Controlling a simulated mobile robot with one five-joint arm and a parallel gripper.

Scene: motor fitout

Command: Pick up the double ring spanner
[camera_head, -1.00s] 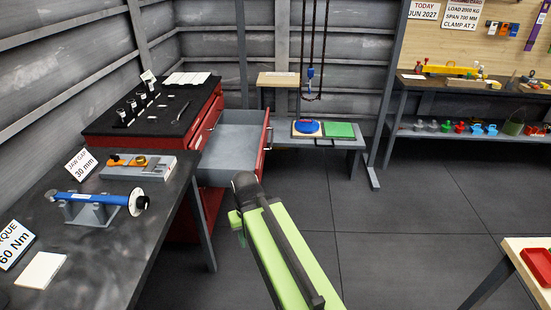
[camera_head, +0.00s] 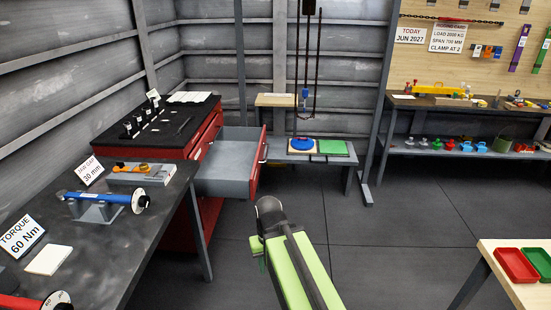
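I cannot pick out a double ring spanner for certain. A small thin metal piece (camera_head: 184,125) lies on the black top of the red tool cabinet (camera_head: 205,140), at its right side. It is too small to tell what it is. My green and black arm reaches up from the bottom middle of the view, over the floor in front of the open drawer (camera_head: 228,165). No gripper fingers show. The arm is apart from the cabinet and the benches.
The drawer's visible floor looks bare. A dark bench at left holds a blue torque tool (camera_head: 105,197) on a stand and a jaw gauge (camera_head: 140,170). A table with red and green trays (camera_head: 515,266) stands at lower right. The middle floor is clear.

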